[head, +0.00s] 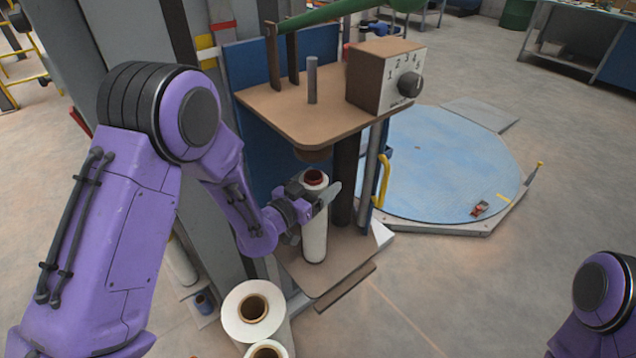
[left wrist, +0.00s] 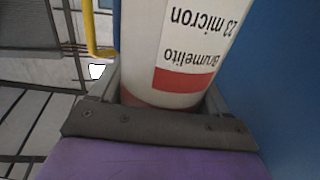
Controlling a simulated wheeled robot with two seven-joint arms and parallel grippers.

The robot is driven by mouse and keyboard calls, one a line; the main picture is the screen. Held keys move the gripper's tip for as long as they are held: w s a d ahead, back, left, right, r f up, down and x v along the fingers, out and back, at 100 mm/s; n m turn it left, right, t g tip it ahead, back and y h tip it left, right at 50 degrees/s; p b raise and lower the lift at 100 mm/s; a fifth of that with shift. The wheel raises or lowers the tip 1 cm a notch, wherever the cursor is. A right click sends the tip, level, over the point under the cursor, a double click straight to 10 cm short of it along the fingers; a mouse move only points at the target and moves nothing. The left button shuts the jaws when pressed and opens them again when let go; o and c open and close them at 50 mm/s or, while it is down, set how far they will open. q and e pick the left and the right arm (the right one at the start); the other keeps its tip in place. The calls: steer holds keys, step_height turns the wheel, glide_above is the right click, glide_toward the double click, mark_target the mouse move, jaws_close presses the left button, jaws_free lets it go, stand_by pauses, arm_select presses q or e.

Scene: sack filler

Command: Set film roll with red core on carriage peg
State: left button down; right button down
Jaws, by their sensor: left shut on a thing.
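The film roll with red core (head: 315,232) is white and upright, its red core (head: 315,177) facing up. My left gripper (head: 318,199) is shut on the roll near its upper end. In the left wrist view the roll (left wrist: 170,45) sits between the fingers (left wrist: 160,100), with a red-banded label reading "Brumelito 23 micron". A grey upright peg (head: 312,80) rises bare from the brown upper plate (head: 285,112). The roll is below this plate, over a lower brown plate (head: 345,262); I cannot tell whether it touches it. My right gripper is out of view.
White rolls with brown cores stand at the bottom, one (head: 236,325) behind another (head: 285,352). A box with a numbered dial (head: 375,85) sits on the upper plate. A green lever (head: 325,13) passes above. A blue turntable (head: 445,165) lies to the right.

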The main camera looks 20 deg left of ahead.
arm_select(q)
jaws_free()
steer(key=shift+s+f, duration=0.1)
steer(key=shift+s, duration=0.15)
steer(key=b+v, duration=0.3)
steer(key=v, duration=0.7)
steer(key=s+a+f+n+g+y, duration=0.3)
steer(key=s+f+n+g+y, duration=0.15)
steer(key=f, duration=0.55)
steer(key=s+a+f+n+g+y, duration=0.3)
steer(key=a+f+n+y, duration=0.15)
steer(key=f, duration=0.55)
steer(key=s+f+g, duration=0.3)
steer(key=s+f, duration=0.2)
steer(key=s, duration=0.4)
steer(key=s+f+n+g, duration=0.1)
steer(key=s+f+g, duration=0.2)
steer(key=s+f, duration=0.3)
steer(key=s, duration=0.3)
steer(key=shift+s+d+f+n, duration=0.15)
steer(key=shift+s+d+n, duration=0.15)
steer(key=shift+s+d, duration=0.05)
